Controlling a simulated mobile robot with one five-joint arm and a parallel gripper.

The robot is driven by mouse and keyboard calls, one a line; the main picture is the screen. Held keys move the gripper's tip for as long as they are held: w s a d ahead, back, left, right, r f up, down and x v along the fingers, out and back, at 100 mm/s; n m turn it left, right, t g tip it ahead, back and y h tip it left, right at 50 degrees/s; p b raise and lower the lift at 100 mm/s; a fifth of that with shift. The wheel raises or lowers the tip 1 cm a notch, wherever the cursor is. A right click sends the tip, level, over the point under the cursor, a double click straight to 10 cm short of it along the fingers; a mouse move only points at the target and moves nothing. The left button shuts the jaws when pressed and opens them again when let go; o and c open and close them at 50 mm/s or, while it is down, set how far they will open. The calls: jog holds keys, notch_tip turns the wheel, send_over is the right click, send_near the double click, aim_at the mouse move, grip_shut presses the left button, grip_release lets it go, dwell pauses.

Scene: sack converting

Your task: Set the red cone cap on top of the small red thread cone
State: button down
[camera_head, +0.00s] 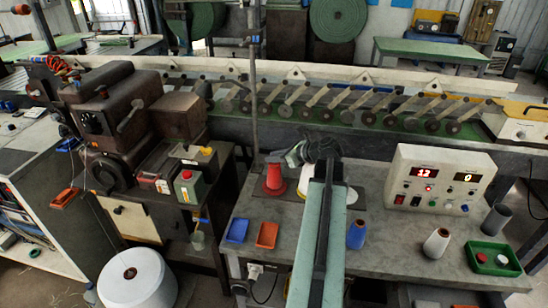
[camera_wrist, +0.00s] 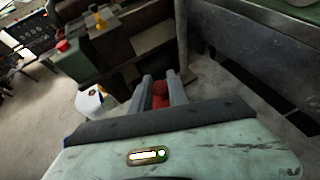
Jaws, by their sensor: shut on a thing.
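My gripper (camera_wrist: 162,77) reaches left over the grey table in the head view. In the wrist view its two grey fingers are closed on a small red thing (camera_wrist: 160,92), which looks like the red cone cap.
A blue cone (camera_head: 357,235) and a white cone (camera_head: 436,243) stand right of my arm. A green tray (camera_head: 472,248) holds a red and a white piece. A grey cup (camera_head: 496,220) and control box (camera_head: 440,180) are at right. Blue (camera_head: 237,230) and orange (camera_head: 267,234) trays lie front left.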

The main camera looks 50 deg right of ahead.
jog(key=shift+f+b, duration=0.35)
jog(key=c, duration=1.2)
grip_release()
jog(key=p+v, duration=0.3)
jog(key=v, duration=0.4)
jog(key=shift+s+r+p, duration=0.2)
jog(key=shift+s+p, duration=0.15)
jog(key=shift+p, duration=0.05)
